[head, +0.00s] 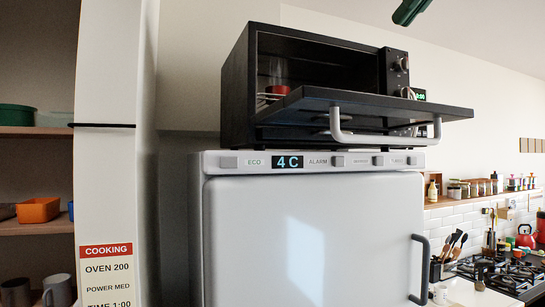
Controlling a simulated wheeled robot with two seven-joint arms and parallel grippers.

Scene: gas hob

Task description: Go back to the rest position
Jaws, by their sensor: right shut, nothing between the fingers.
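My right gripper (406,15) shows only in part at the top edge of the head view, as a dark green and black piece. It is shut and empty, and the rest of it is cut off by the frame. It appears above the black oven (236,95) in the picture, touching nothing that I can see. My left gripper is not in view.
The oven stands on a white fridge (310,240); its door (385,106) hangs open, with a red item (277,90) inside. A shelf unit with an orange bin (38,210) is left. A gas hob (500,275) and red kettle (525,237) are right.

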